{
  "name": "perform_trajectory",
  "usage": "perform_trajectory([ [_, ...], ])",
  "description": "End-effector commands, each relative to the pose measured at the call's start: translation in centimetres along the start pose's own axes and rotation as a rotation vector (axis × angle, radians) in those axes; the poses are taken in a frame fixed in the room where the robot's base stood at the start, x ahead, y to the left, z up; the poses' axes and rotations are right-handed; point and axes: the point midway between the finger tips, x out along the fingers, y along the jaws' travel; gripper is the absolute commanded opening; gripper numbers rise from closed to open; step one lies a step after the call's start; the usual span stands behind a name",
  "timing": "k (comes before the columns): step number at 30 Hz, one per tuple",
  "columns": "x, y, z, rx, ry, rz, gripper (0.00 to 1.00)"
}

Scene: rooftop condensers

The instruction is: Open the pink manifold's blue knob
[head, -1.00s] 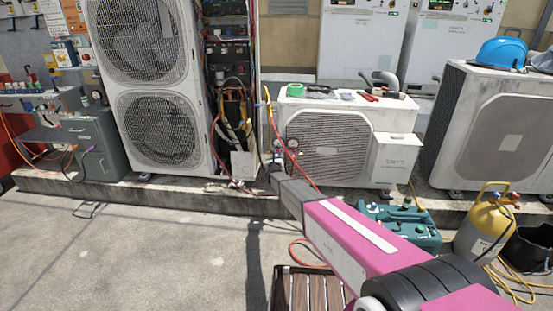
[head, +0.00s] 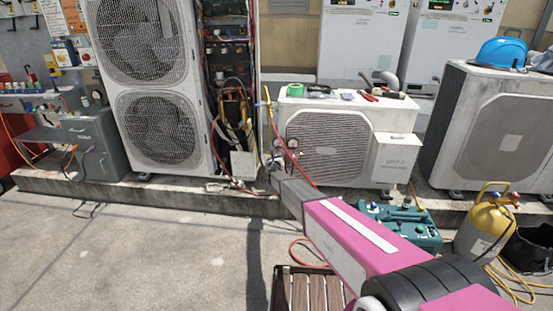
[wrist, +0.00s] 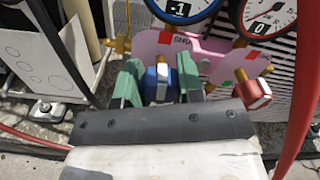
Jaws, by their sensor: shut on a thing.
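The pink manifold (wrist: 205,53) shows in the wrist view, with a blue-rimmed gauge (wrist: 183,8) and a red-rimmed gauge (wrist: 268,18) above it. Its blue knob (wrist: 160,82) is at the lower left of the pink body, between the green fingers of my gripper (wrist: 158,78). The fingers are shut on the blue knob, one on each side. A red knob (wrist: 256,94) sits at the manifold's right, clear of the fingers. In the head view my gripper (head: 274,170) is small beside the condenser's left side, and the gauges (head: 292,143) show just above it.
A red hose (wrist: 305,90) runs down the right of the wrist view. A white panel (wrist: 38,62) stands at the left. In the head view, a condenser unit (head: 395,160) is behind, and a wooden slatted crate (head: 280,291) and green pump (head: 400,222) are below the arm.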

Motion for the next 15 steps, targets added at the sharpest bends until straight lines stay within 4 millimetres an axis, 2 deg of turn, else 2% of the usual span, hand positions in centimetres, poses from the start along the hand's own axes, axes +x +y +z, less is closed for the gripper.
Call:
perform_trajectory([
  [15,-0.03,0.2,-0.04,-0.449,0.0,0.0,0.11],
])
